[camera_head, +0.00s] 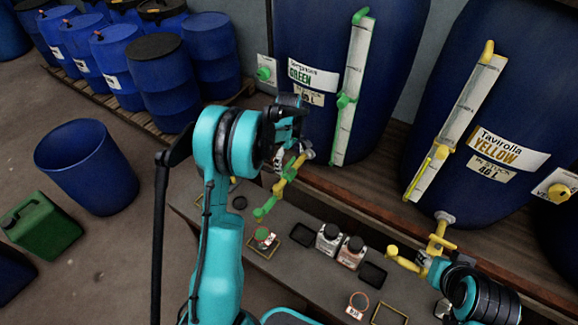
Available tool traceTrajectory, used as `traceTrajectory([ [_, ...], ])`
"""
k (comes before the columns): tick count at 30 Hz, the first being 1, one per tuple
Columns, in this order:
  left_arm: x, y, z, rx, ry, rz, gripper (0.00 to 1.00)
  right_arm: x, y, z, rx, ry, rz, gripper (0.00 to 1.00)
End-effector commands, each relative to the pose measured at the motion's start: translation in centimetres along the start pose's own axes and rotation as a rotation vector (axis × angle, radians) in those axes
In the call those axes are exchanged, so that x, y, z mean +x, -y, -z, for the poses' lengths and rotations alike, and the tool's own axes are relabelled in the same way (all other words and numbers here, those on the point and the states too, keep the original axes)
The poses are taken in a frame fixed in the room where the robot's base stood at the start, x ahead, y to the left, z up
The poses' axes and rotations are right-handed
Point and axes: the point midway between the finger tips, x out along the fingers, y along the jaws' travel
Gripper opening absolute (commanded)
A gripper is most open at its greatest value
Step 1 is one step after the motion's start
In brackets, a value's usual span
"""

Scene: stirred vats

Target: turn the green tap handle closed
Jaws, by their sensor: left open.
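The green vat (303,25) stands at the back centre, a dark blue drum with a GREEN label. Its tap (283,184) reaches forward and down in yellow and green pieces, ending in a green spout (264,208). My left gripper (289,140) is open at the tap's upper end, close against it. It hides much of the handle area, so I cannot tell the handle's angle or whether the fingers touch it. My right gripper (432,269) is at lower right, close to the yellow vat's tap (437,240); its jaws are unclear.
The yellow vat (537,105) stands at right. Below the taps, a low bench (314,262) holds two lidded jars (340,242), dark trays and a small green-rimmed cup (263,235). An open blue bin (88,168) and a green can (42,226) stand on the floor at left.

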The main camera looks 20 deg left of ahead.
Motion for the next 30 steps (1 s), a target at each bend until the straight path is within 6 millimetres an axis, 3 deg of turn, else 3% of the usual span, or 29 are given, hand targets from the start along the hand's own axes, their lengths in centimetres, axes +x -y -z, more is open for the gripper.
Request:
traceTrajectory([
  [6,2.1,0.0,0.0,0.001,0.0,0.0,0.93,0.7,0.0,-0.5,0.0,0.0,0.0,0.4],
  [14,2.2,0.0,0.0,0.002,0.0,-0.001,0.93,0.6,0.0,-0.5,0.0,0.0,0.0,0.4],
  [20,2.2,0.0,0.0,0.002,0.0,-0.001,0.46,0.6,0.0,-0.5,0.0,0.0,0.0,0.4],
  [30,2.2,0.0,0.0,0.023,0.0,0.0,0.43,0.6,0.0,-0.5,0.0,0.0,0.0,0.4],
])
